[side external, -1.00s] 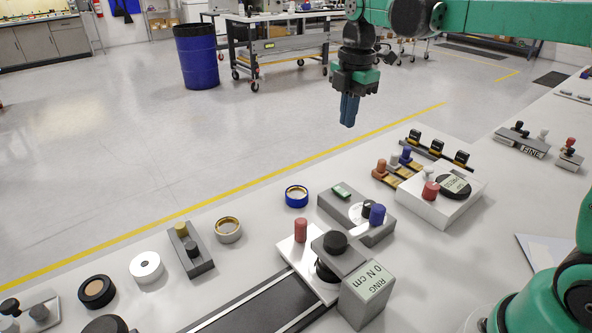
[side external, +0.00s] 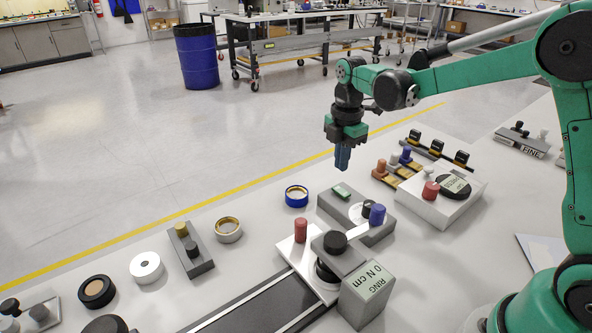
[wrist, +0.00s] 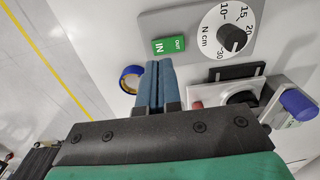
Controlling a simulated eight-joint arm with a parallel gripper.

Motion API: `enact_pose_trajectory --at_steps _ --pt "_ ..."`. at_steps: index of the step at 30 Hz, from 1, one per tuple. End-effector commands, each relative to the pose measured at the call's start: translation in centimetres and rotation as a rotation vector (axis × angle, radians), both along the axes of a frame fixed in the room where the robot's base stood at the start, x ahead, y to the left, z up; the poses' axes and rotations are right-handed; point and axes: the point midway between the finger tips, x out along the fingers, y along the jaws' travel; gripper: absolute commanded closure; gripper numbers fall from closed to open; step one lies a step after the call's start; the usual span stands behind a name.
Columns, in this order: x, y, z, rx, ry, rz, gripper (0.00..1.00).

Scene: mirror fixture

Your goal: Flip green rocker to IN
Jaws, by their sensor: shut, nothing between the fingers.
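The green rocker (side external: 341,191) sits at the far left end of a grey fixture (side external: 376,233). In the wrist view the rocker (wrist: 168,46) carries white IN and OUT labels, with IN on the left part. I cannot tell which end is pressed down. My gripper (side external: 342,169) points down with its blue fingers together and empty. It appears above the rocker in the side view, apart from it. In the wrist view the fingertips (wrist: 158,64) show just below the rocker's lower edge.
A white box (side external: 440,201) and a red post (side external: 301,230) stand nearby.

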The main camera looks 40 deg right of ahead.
Motion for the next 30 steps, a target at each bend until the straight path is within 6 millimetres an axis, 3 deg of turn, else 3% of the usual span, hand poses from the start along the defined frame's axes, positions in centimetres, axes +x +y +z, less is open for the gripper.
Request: enact_pose_trajectory --at_steps 3,9,30 --pt "0.0 0.0 -2.1 0.0 0.0 0.0 1.0" --pt "0.0 0.0 -4.1 -0.001 -0.001 -0.001 1.0" --pt "0.1 0.0 -4.9 -0.001 -0.001 0.0 1.0"
